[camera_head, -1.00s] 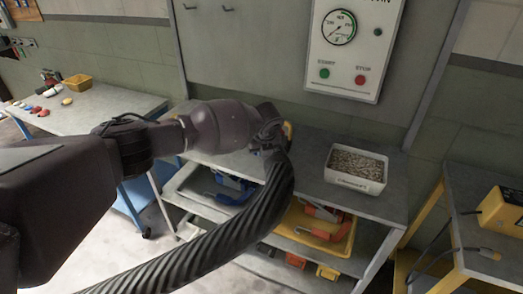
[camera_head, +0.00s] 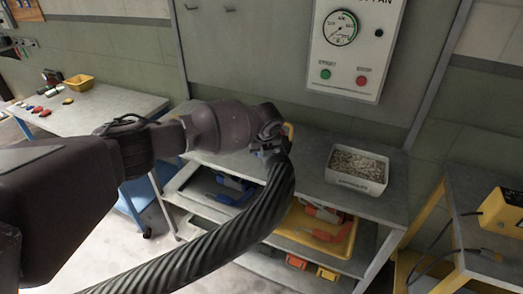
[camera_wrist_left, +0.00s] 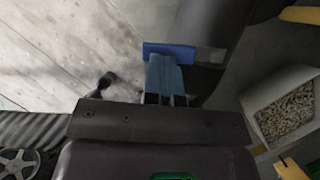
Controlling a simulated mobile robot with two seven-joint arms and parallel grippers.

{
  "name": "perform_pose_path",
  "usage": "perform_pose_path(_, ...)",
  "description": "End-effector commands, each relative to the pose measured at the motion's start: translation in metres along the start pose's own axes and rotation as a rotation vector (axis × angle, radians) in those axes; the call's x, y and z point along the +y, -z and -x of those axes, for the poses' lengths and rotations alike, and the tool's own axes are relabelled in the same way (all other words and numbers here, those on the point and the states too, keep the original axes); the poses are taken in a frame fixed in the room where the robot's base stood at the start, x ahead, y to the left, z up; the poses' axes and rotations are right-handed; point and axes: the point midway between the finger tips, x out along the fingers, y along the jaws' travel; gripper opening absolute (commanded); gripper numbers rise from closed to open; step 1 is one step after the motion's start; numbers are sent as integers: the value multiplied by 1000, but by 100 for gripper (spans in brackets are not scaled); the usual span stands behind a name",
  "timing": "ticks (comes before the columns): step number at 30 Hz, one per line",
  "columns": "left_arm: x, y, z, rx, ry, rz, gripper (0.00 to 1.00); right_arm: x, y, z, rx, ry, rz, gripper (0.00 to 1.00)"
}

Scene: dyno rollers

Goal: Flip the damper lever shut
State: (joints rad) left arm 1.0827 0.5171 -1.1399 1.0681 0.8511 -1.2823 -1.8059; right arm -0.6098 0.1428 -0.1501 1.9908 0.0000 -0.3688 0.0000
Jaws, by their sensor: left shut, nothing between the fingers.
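My left gripper (camera_head: 265,150) is at the upper end of a ribbed black hose (camera_head: 232,225), left of centre in the head view. My wrist hides most of the fingers there. In the left wrist view the gripper (camera_wrist_left: 165,62) is shut, its fingers close together and empty. A blue bar (camera_wrist_left: 185,52), which looks like the damper lever's handle, lies across just beyond the fingertips, beside a dark grey cylinder (camera_wrist_left: 208,22). I cannot tell whether the fingers touch it. The lever's pivot is hidden. My right gripper is in neither view.
A bench (camera_head: 390,205) behind the hose carries a white box of pellets (camera_head: 356,170); trays sit on its shelves. A gauge panel with buttons (camera_head: 350,45) is on the wall. A grey table (camera_head: 115,105) stands left; a yellow-framed stand (camera_head: 485,225) stands right.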

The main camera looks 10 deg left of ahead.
Motion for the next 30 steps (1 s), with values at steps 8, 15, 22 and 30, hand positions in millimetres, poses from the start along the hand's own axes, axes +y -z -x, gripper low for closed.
perform_pose_path(8,1,0,-1,1,-2,0,0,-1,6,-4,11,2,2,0)
perform_pose_path(15,1,0,-1,1,-2,0,0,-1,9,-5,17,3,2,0)
perform_pose_path(22,1,0,-1,1,-2,0,0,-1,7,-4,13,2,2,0)
perform_pose_path(30,1,0,-1,1,-2,0,0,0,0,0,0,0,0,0)
